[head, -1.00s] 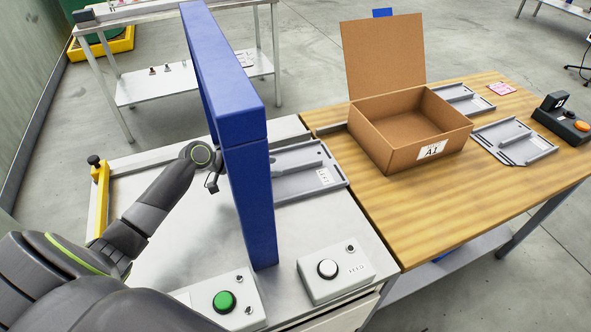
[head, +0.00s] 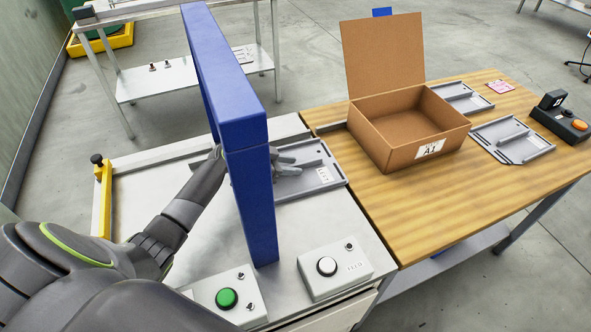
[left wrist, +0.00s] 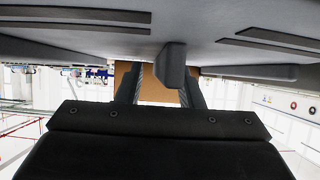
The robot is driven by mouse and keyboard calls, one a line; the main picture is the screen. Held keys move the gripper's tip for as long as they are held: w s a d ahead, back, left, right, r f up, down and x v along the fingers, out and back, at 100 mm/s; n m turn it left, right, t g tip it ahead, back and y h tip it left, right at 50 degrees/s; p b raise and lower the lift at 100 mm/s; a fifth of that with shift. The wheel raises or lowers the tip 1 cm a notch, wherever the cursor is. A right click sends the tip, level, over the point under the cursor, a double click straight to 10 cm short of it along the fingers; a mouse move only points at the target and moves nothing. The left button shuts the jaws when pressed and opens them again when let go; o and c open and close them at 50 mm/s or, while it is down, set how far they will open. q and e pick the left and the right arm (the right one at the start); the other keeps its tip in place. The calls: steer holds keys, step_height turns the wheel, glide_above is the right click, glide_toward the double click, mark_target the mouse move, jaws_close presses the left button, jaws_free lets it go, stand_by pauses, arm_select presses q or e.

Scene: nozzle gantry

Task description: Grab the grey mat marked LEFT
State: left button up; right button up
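The grey mat (head: 328,164) lies flat on the white bench just right of the blue gantry, with a white label whose print is too small to read surely. My left arm passes behind the gantry's near post. My left gripper (head: 290,165) comes out over the mat's left part, its two fingers apart. In the left wrist view the mat's grey surface (left wrist: 230,50) fills the top, and its raised grip (left wrist: 172,68) shows between the open fingers (left wrist: 160,88), with gaps on both sides. My right gripper is not in view.
The blue gantry (head: 250,190) stands close around my left arm. A box with a green button (head: 227,298) and one with a white button (head: 327,266) sit in front. An open cardboard box (head: 385,148) and more grey mats (head: 512,139) are on the wooden table.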

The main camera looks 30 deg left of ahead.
arm_select(q)
jaws_close()
steer(key=shift+r, duration=0.1)
